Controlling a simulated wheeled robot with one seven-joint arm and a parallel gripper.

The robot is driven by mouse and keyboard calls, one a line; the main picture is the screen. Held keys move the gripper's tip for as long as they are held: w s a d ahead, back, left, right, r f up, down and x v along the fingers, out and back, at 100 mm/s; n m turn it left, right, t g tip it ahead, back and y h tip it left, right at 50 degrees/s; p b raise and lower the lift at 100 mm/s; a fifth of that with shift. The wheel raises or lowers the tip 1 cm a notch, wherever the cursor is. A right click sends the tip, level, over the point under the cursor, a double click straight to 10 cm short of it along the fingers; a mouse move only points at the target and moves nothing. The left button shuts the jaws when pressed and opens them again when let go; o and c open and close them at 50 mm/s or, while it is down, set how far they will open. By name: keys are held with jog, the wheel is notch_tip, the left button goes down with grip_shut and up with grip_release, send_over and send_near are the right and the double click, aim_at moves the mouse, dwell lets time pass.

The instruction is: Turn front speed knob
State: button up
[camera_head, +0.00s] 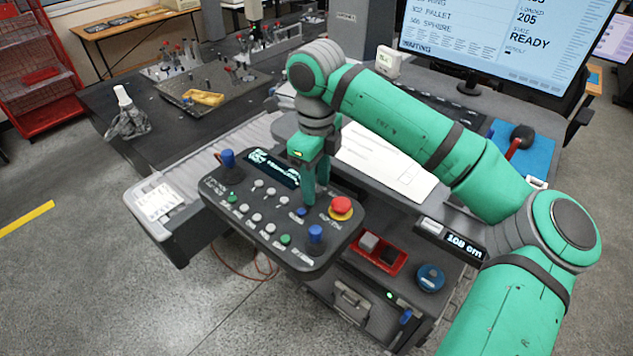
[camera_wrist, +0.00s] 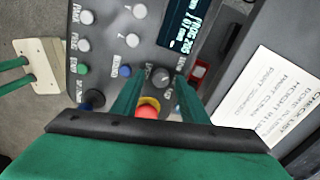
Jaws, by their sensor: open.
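The control panel (camera_head: 235,212) is a dark grey console with a small screen, several buttons and two blue-topped joysticks. My gripper (camera_head: 315,193) is over its right part, fingers pointing down, open. In the wrist view, a dark grey round knob (camera_wrist: 161,77) lies between the tips of my open gripper (camera_wrist: 158,80). I cannot tell whether the fingers touch it. In the head view the fingers hide this knob. A red emergency-stop button (camera_head: 341,206) with a yellow base sits just right of my fingers; it also shows in the wrist view (camera_wrist: 147,112).
A blue-topped joystick (camera_head: 316,234) stands close in front of my fingers, and a small blue button (camera_head: 301,212) beside them. Another joystick (camera_head: 228,160) is at the panel's far left. A white paper sheet (camera_head: 385,160) lies behind. A monitor (camera_head: 490,40) stands at the back right.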

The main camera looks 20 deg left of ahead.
jog(key=shift+w, duration=0.1)
grip_shut()
jog(key=shift+w+d, duration=0.1)
jog(key=shift+d, duration=0.1)
jog(key=shift+a, duration=0.15)
jog(key=shift+s+a, duration=0.1)
jog(key=shift+s, duration=0.1)
